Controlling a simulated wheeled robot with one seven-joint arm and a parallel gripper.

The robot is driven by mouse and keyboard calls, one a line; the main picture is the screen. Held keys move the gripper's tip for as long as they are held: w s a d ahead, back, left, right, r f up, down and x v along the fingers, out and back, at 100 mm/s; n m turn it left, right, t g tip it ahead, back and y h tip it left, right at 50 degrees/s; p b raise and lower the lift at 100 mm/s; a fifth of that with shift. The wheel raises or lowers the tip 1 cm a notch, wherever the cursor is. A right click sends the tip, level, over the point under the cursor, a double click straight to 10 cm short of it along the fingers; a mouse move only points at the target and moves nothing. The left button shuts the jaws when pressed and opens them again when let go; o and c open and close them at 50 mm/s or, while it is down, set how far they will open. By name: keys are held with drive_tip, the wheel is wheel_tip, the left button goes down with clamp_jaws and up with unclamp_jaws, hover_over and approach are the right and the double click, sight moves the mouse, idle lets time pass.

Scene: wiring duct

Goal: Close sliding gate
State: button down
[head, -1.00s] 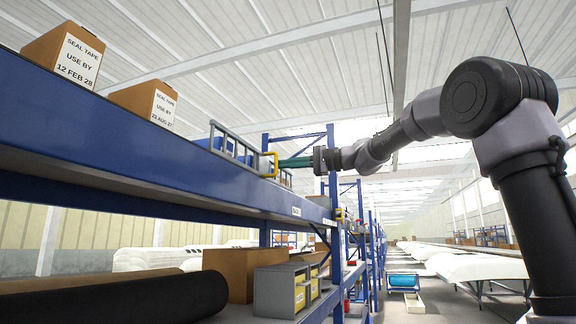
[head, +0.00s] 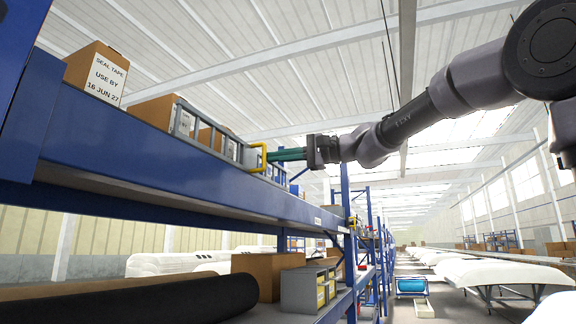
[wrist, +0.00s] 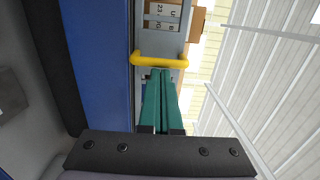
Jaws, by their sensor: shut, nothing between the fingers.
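The sliding gate (head: 205,132) is a grey barred frame along the front edge of the blue upper shelf, in front of some cardboard boxes. Its yellow handle (head: 260,158) stands at its right end. The handle also crosses the top of the wrist view (wrist: 160,62). My gripper (head: 272,155) has green fingers, shut together with nothing between them. In the wrist view the fingertips (wrist: 160,74) are right at the handle; I cannot tell whether they touch it or pass behind it.
A box marked "16 JUN 27" (head: 97,75) stands on the shelf left of the gate. A blue rack upright (head: 28,105) is at the far left. Below are a black roll (head: 170,300), a cardboard box (head: 268,275) and grey bins (head: 303,290). The aisle to the right is open.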

drive_tip(key=s+a, duration=0.3)
drive_tip(key=s, duration=0.6)
drive_tip(key=s+a, duration=0.4)
drive_tip(key=s, duration=0.6)
drive_tip(key=d, duration=1.2)
drive_tip(key=shift+w, duration=0.3)
